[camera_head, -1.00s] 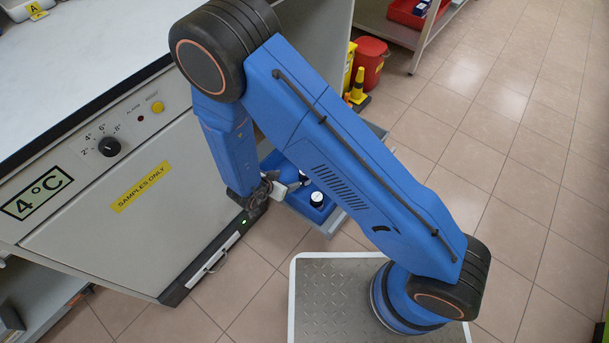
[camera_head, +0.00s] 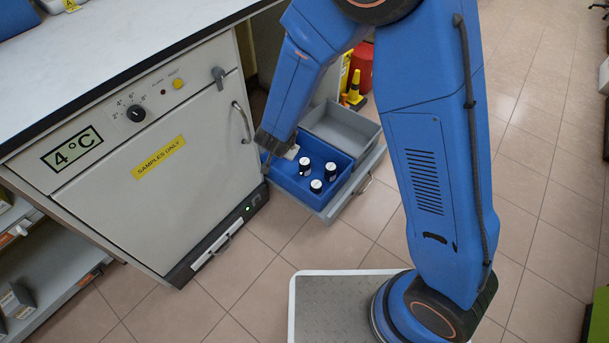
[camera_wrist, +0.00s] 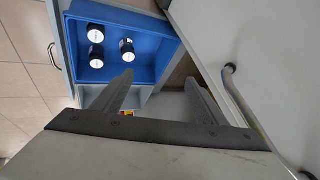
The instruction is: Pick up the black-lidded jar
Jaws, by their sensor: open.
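Three jars stand in a blue bin (camera_head: 343,165) in the head view: one at the back left (camera_head: 305,161), one at the right (camera_head: 330,170) and one at the front (camera_head: 316,186).
The blue bin sits in a grey drawer (camera_head: 366,162) with an empty grey compartment behind. A 4°C cabinet (camera_head: 165,200) with a door handle (camera_head: 243,122) stands close on the left. A yellow cone (camera_head: 354,88) and red bin are behind. Floor in front is clear.

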